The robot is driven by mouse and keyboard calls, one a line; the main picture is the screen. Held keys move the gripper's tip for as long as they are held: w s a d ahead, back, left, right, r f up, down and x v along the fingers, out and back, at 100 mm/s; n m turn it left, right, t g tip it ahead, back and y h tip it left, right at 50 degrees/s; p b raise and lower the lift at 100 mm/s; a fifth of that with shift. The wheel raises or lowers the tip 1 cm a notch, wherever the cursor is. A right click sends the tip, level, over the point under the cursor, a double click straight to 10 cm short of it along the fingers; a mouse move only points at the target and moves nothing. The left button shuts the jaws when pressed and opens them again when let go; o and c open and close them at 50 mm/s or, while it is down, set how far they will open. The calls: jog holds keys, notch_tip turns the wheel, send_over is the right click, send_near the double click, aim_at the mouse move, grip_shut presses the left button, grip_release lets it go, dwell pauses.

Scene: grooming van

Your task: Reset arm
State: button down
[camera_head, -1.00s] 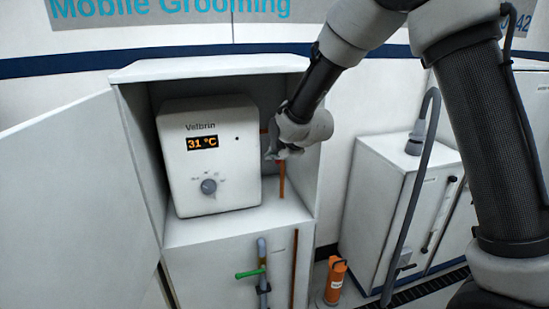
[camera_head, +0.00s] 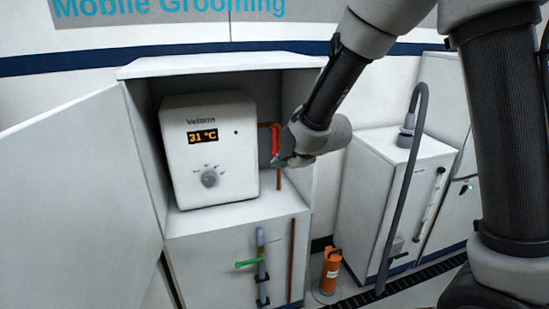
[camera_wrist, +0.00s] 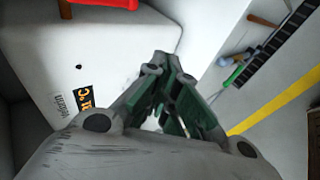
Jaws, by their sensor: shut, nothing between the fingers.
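My gripper (camera_head: 278,160) is at the right side of a white water heater inside an open cabinet, close to a red lever (camera_head: 275,138) on a copper pipe. In the wrist view my gripper (camera_wrist: 160,62) has its fingers drawn together with nothing between them. The red lever (camera_wrist: 105,3) shows at the top edge there, apart from the fingertips in the picture. The heater (camera_head: 207,160) has a dial and an orange display reading 31 °C; its white casing (camera_wrist: 115,45) fills the left of the wrist view.
The cabinet's open door (camera_head: 80,200) stands at left. Below the heater is a pipe with a green lever (camera_head: 248,263). An orange cylinder (camera_head: 331,272) stands on the floor. A white unit (camera_head: 375,210) with a grey hose (camera_head: 408,180) is to the right.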

jog(key=s+d+f+m+g+h, duration=0.1)
jog(key=s+d+f+m+g, duration=0.1)
jog(key=s+d+m, duration=0.3)
jog(key=s+d+f+m+g+h, duration=0.1)
jog(key=s+f+m+g, duration=0.2)
jog(key=s, duration=0.3)
jog(key=s+d+r+m+h, duration=0.1)
jog(key=s+d+r+m, duration=0.6)
jog(key=d, duration=0.5)
jog(key=s+d+r+m+t+h, duration=0.1)
jog(key=s+d+r+m+h, duration=0.1)
jog(key=s+d+r+m, duration=0.5)
jog(key=s+d+r, duration=0.5)
jog(key=s+d, duration=0.1)
jog(key=shift+d, duration=0.3)
